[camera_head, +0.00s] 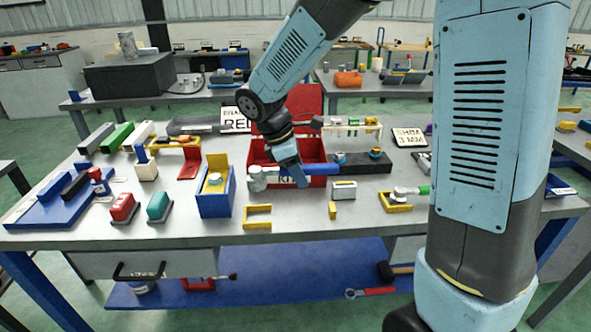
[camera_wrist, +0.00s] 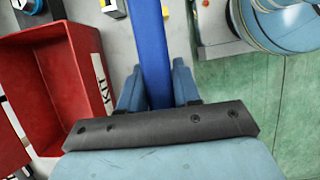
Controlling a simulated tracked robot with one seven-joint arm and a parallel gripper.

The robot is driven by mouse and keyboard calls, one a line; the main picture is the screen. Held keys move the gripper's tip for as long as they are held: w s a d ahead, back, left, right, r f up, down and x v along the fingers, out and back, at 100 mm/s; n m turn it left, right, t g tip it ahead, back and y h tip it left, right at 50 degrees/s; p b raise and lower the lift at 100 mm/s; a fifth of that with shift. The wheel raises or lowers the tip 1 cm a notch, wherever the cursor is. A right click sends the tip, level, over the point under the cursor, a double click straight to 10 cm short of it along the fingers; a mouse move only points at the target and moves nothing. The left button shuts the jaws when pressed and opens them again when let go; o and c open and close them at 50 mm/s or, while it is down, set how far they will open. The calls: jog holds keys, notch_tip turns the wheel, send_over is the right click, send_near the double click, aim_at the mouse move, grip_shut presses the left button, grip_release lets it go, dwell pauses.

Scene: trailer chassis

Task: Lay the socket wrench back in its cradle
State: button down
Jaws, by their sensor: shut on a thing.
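The socket wrench has a blue handle (camera_head: 322,172) and a grey metal head (camera_head: 257,179) at its left end. My gripper (camera_head: 290,175) is shut on the handle and holds it level, in front of the red KIT box. In the wrist view the blue handle (camera_wrist: 151,50) runs up between the fingers (camera_wrist: 155,88) and out at the top; the head is out of frame. A yellow open frame (camera_head: 257,217) stands below the head, and a small yellow post (camera_head: 333,210) stands to its right. They look like the cradle, but I cannot be sure.
The red KIT box (camera_head: 315,150) stands close behind my gripper and also shows in the wrist view (camera_wrist: 80,75). A blue and yellow holder (camera_head: 215,200) is left of the wrench head. The front table strip is mostly clear.

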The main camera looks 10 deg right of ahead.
dwell(0.3)
jog(key=shift+s+f, duration=0.1)
jog(key=shift+f, duration=5.05)
jog(key=shift+c, duration=1.2)
grip_release()
jog(key=shift+r, duration=0.1)
notch_tip(320, 180, up, 8)
